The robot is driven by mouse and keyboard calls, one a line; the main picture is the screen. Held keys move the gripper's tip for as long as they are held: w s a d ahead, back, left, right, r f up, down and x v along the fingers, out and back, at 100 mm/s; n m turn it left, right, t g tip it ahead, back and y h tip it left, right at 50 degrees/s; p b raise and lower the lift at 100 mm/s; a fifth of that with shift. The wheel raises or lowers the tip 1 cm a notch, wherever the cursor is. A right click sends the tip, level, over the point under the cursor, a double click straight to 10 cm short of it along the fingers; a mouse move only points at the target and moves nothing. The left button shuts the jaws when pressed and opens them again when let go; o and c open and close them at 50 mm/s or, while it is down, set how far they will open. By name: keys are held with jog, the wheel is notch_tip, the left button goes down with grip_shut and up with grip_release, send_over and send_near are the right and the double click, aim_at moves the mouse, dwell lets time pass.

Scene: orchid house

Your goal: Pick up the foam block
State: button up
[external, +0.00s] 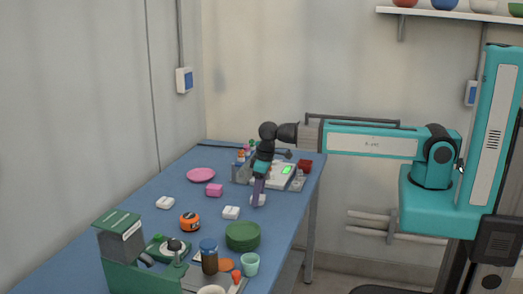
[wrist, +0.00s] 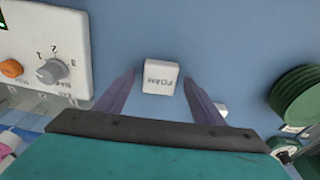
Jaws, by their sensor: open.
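The foam block (wrist: 160,77) is a small white block with FOAM lettered on its top. In the wrist view it lies on the blue table, between and slightly beyond the tips of my gripper (wrist: 159,78). The two purple fingers are apart, with a gap on each side of the block, and hold nothing. In the external view my gripper (external: 257,203) points down low over the table, with a white block partly hidden at its fingertips. Its exact height above the table cannot be told.
A white device with a knob (wrist: 53,71) stands left in the wrist view. Green plates (wrist: 303,97) are at the right. Another white item (wrist: 221,109) shows beside the right finger.

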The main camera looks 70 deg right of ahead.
jog(key=c, duration=1.1)
jog(key=shift+r, duration=0.15)
jog(key=shift+r+b, duration=1)
jog(key=shift+r, duration=3.85)
